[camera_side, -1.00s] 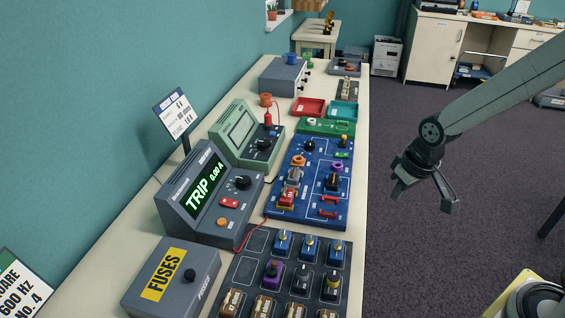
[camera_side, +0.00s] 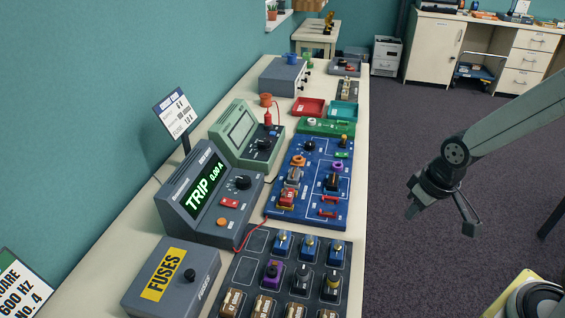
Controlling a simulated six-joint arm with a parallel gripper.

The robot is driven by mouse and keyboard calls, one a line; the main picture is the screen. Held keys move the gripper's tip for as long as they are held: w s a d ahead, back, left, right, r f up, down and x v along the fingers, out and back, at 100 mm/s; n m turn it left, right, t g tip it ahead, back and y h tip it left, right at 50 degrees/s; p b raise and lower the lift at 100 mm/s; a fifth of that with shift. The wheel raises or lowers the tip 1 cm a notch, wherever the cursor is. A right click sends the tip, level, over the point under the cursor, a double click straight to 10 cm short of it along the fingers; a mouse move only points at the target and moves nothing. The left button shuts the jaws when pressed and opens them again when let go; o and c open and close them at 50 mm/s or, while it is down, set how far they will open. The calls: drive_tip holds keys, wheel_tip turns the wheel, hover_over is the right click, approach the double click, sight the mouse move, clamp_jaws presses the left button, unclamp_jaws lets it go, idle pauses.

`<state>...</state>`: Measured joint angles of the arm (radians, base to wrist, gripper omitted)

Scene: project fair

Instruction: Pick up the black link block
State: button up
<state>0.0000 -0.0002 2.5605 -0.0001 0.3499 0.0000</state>
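Several blocks stand on the blue circuit board (camera_side: 352,205) and in the dark tray (camera_side: 255,268) in front of it. My gripper (camera_side: 441,219) hangs over the floor, to the right of the bench and clear of all blocks. Its fingers are spread, with nothing between them.
Blue, purple and tan blocks crowd the tray. The grey TRIP meter (camera_side: 185,228), green meter (camera_side: 233,150) and FUSES box (camera_side: 150,295) stand left of the boards. A red lead (camera_side: 250,232) curves near the tray. A yellow object (camera_side: 507,300) is at the lower right.

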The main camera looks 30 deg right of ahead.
drive_tip(key=o, duration=0.9)
drive_tip(key=shift+w, duration=0.1)
drive_tip(key=m+g, duration=0.2)
drive_tip(key=m, duration=0.6)
hover_over(334, 177)
drive_tip(key=s, duration=0.1)
wheel_tip(334, 177, down, 2)
drive_tip(key=shift+s+a, duration=0.1)
drive_tip(key=shift+s, duration=0.05)
drive_tip(key=shift+w+f+m+g, duration=0.3)
drive_tip(key=shift+w+m, duration=0.2)
drive_tip(key=shift+w, duration=0.2)
drive_tip(key=shift+f, duration=1.25)
